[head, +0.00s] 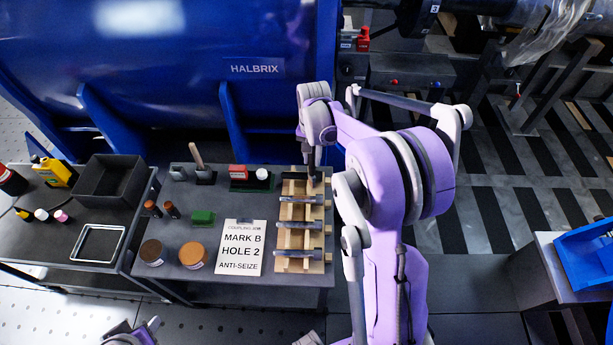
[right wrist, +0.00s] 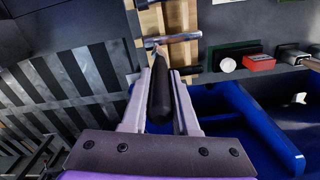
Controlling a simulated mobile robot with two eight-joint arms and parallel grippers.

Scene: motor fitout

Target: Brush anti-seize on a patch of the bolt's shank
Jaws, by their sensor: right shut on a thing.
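My right gripper (head: 311,158) is over the far end of the wooden rack (head: 288,238). In the right wrist view, its fingers (right wrist: 160,76) are shut on a dark-handled brush (right wrist: 160,98). The brush's pale brownish tip (right wrist: 161,52) is at or just beside the nearest bolt (right wrist: 180,39); I cannot tell whether it touches. Grey bolts lie across the rack, including a far one (head: 298,199), a middle one (head: 299,224) and a near one (head: 296,253). A purple part of my left arm shows at the bottom left; its gripper's jaws cannot be made out.
A card reading "MARK B HOLE 2 ANTI-SEIZE" (head: 240,247) lies left of the rack. A brown tin (head: 151,252) and a copper-coloured tin (head: 192,256) stand left of it. A green block (head: 203,218) and a red box (head: 238,171) are farther back. The blue HALBRIX housing (head: 150,70) rises behind the table.

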